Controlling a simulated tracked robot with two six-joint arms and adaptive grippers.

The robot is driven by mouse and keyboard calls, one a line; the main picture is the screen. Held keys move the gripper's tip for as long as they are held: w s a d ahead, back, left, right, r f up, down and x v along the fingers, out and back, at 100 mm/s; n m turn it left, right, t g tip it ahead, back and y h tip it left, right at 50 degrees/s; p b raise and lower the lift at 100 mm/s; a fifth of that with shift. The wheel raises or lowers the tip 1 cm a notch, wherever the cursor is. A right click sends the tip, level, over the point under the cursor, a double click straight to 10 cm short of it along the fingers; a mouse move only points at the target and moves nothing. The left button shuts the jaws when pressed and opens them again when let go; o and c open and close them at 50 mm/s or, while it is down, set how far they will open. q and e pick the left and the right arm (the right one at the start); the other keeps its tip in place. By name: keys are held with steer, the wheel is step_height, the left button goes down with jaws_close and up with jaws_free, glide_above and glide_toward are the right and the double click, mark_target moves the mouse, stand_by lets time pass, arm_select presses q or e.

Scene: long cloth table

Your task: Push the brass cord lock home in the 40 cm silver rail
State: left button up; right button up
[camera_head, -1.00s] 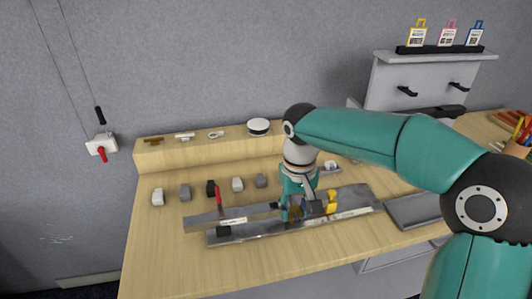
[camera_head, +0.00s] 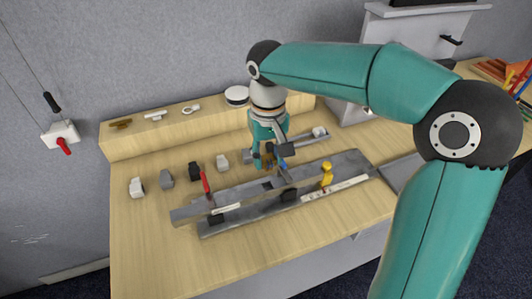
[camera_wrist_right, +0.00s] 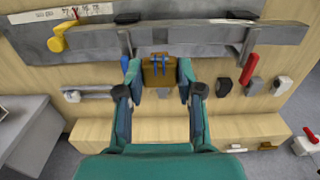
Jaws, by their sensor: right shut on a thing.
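My right gripper (camera_head: 270,162) points down at the back edge of the silver rail (camera_head: 238,192) in the head view. In the right wrist view my right gripper (camera_wrist_right: 160,78) is shut on the brass cord lock (camera_wrist_right: 157,74), a small brown-gold block with two blue prongs or cords on it. The block's far end is close to the near edge of the silver rail (camera_wrist_right: 200,38); I cannot tell whether they touch or how the block lines up with an opening. My left gripper is not in view.
A red-handled clamp (camera_head: 206,184) and a yellow-handled one (camera_head: 326,174) stand along the rail. Several small grey, black and white blocks (camera_head: 166,178) sit behind it. A raised wooden shelf (camera_head: 140,137) runs along the back. The table's front left is clear.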

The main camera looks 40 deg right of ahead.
mark_target(268, 159)
steer(key=shift+f+b, duration=2.2)
steer(key=shift+f, duration=0.7)
steer(key=shift+s+f+b, duration=0.1)
steer(key=shift+f+b, duration=0.7)
steer(key=shift+f, duration=0.55)
steer(key=o, duration=1.2)
steer(key=shift+r, duration=0.1)
step_height(268, 159, up, 12)
steer(key=shift+f, duration=0.1)
